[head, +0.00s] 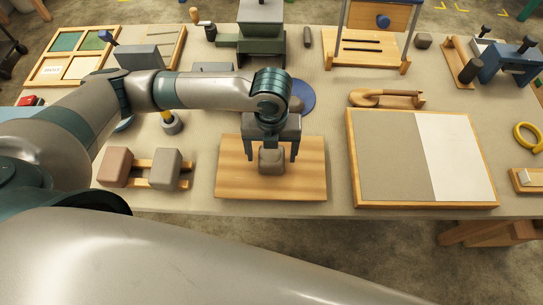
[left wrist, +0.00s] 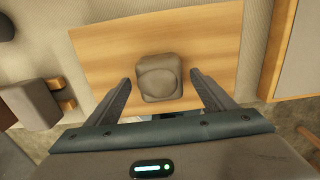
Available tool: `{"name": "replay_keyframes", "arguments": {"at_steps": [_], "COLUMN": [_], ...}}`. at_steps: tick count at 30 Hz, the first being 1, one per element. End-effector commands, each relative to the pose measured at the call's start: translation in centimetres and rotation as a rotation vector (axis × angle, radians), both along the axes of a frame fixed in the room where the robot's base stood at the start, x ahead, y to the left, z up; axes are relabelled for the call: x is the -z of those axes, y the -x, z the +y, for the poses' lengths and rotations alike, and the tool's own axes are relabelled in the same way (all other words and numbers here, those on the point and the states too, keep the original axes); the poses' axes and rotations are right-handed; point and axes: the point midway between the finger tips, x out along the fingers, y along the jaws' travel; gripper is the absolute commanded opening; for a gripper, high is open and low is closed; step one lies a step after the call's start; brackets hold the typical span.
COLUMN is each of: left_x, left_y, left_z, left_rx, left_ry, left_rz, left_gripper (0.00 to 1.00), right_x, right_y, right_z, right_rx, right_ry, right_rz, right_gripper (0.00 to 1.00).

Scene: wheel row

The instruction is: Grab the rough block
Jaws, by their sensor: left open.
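A rough grey-brown block (head: 271,161) with rounded edges sits on a wooden board (head: 300,183) near the table's front edge. In the left wrist view the block (left wrist: 159,78) shows a round, dished face on the wooden board (left wrist: 105,60). My left gripper (head: 271,155) is open above the board, its fingers to the left and right of the block. In the left wrist view the fingers (left wrist: 163,84) stand apart with a gap on each side of the block. My right gripper is not in view.
Two blocks, a reddish one (head: 116,167) and a grey-brown one (head: 165,169), sit on wooden rails left of the board. A wood-framed grey and white panel (head: 400,203) lies to the right. A blue disc (head: 302,97) lies behind the gripper.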

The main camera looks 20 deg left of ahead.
Motion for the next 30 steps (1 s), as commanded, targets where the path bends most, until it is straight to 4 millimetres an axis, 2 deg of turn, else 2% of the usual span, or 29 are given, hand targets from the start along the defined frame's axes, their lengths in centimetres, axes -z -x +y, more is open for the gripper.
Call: {"name": "replay_keyframes", "arguments": {"at_steps": [3, 7, 21, 23, 29, 30], "left_x": [1.3, 2.2, 2.3, 2.3, 2.3, 2.2], "left_y": [0.1, 0.0, 0.0, 0.0, 0.0, -0.1], "left_z": [0.0, 0.0, 0.0, 0.0, 0.0, 0.0], "left_rx": [-0.001, 0.000, 0.001, 0.001, 0.001, 0.001], "left_ry": [0.000, 0.000, 0.001, 0.001, 0.001, 0.001], "left_rz": [0.003, 0.000, -0.001, -0.001, -0.001, -0.002], "left_gripper": [0.77, 0.77, 0.77, 0.65, 0.17, 0.13], "right_x": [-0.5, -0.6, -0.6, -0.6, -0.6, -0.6], "right_y": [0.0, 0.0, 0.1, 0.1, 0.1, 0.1], "right_z": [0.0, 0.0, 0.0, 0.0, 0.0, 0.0], "right_rx": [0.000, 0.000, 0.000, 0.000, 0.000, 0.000], "right_ry": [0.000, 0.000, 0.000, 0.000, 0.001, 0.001], "right_rz": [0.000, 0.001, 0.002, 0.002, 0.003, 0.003], "right_gripper": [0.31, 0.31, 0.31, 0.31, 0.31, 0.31]}}
